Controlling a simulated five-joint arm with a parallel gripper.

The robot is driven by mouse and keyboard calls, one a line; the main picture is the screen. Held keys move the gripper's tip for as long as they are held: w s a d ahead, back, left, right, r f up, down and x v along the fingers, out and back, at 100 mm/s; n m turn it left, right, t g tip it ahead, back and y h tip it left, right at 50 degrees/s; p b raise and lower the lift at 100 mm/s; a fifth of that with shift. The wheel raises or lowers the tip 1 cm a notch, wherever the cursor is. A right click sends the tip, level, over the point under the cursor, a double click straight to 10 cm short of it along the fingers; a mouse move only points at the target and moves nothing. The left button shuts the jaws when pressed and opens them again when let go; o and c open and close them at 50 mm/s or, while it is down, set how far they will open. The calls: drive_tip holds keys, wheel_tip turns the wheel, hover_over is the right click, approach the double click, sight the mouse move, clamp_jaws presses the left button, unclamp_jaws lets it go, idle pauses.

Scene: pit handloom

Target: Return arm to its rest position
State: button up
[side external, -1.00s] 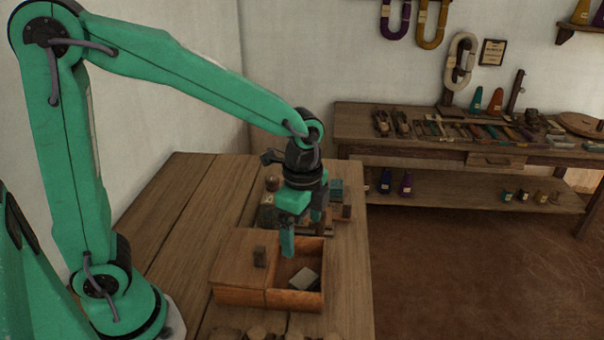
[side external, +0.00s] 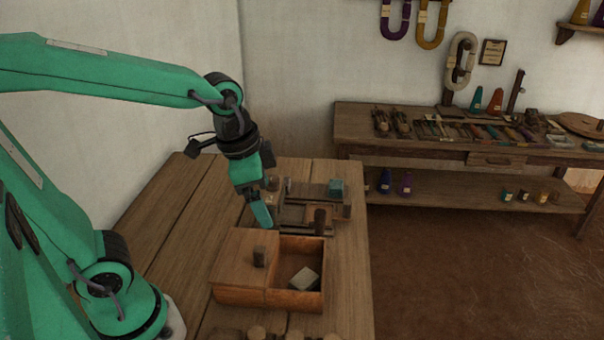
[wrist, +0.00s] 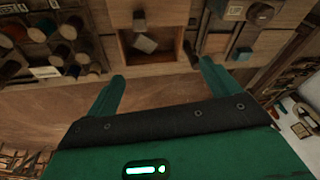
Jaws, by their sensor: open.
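My gripper (side external: 268,212) is up above the wooden table (side external: 175,215), behind and a little left of the wooden box in the side view. It is tilted, and in the wrist view its two green fingers (wrist: 160,80) stand wide apart with nothing between them. The wooden box (side external: 240,296) has a lid panel with a dark knob over its left half. Its right half is open, and a pale grey-green block (side external: 303,279) lies tilted inside. The block also shows in the wrist view (wrist: 145,43).
A low wooden frame (side external: 310,213) with small pegs and a teal block (side external: 336,187) stands behind the box. Several spools (wrist: 62,52) sit in a rack in the wrist view. A workbench (side external: 400,150) with tools stands against the back wall. The table's left side is clear.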

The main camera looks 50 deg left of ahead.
drive_tip(key=s+a+r+n+t, duration=0.2)
drive_tip(key=s+a+n, duration=0.1)
drive_tip(key=s+n, duration=0.2)
drive_tip(key=shift+s+a+r+n+t, duration=0.2)
drive_tip(key=shift+s+r+n+t, duration=0.15)
drive_tip(key=shift+n, duration=0.35)
